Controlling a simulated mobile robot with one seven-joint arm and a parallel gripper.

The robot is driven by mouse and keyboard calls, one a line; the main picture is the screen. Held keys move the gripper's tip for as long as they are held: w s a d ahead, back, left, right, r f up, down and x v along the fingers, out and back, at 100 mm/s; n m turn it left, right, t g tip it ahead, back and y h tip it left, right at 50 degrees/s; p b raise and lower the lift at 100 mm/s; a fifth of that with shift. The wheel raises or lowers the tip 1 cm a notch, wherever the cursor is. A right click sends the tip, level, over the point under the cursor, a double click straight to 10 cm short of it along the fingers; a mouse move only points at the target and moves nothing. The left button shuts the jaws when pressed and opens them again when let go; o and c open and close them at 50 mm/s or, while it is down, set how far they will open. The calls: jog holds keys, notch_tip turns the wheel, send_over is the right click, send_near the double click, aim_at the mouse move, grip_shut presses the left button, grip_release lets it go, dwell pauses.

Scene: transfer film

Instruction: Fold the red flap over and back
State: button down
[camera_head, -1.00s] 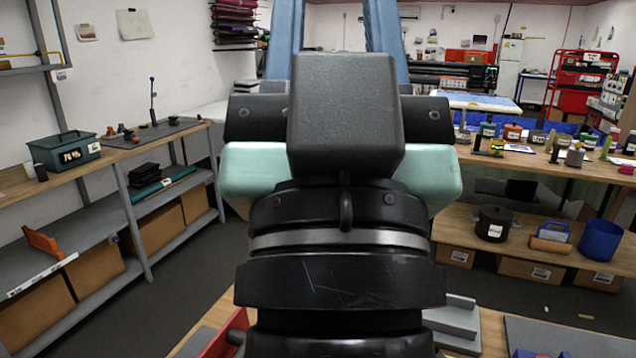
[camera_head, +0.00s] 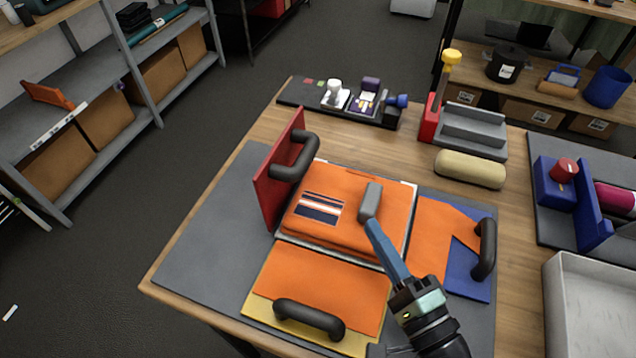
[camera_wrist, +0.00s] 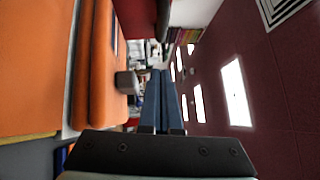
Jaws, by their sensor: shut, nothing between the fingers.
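The red flap (camera_head: 274,182) stands nearly upright at the left edge of the folding board, its black handle (camera_head: 297,160) facing right. Orange cloth (camera_head: 345,195) with a striped patch lies folded on the middle panel. It also covers parts of the yellow flap (camera_head: 262,308) in front and the blue flap (camera_head: 465,280) at right. My gripper (camera_head: 378,232) is shut and empty, its blue fingers above the cloth, right of the red flap. A grey block (camera_head: 370,200) shows at their tips; I cannot tell whether they touch. It also shows beside the fingers in the wrist view (camera_wrist: 127,82).
Black handles stand on the yellow flap (camera_head: 310,318) and blue flap (camera_head: 486,250). A cream roll (camera_head: 470,169), a grey stepped block (camera_head: 474,130) and a dark tray (camera_head: 300,95) lie behind. A white tray (camera_head: 563,310) is at right. The grey mat (camera_head: 205,235) at left is clear.

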aim_at(298, 172)
jog(key=p+x, duration=0.2)
jog(key=x, duration=0.8)
jog(key=shift+w+r, duration=0.1)
jog(key=shift+r, duration=0.05)
jog(key=shift+w+a+r+p, duration=0.15)
jog(key=shift+a+p, duration=0.2)
jog(key=shift+a, duration=0.2)
jog(key=shift+w+a+f+p, duration=0.15)
jog(key=shift+a+p, duration=0.2)
jog(key=shift+a, duration=0.25)
jog(key=shift+w+a+r, duration=0.1)
jog(key=shift+w+a, duration=0.1)
jog(key=shift+a, duration=0.4)
jog(key=shift+r, duration=0.15)
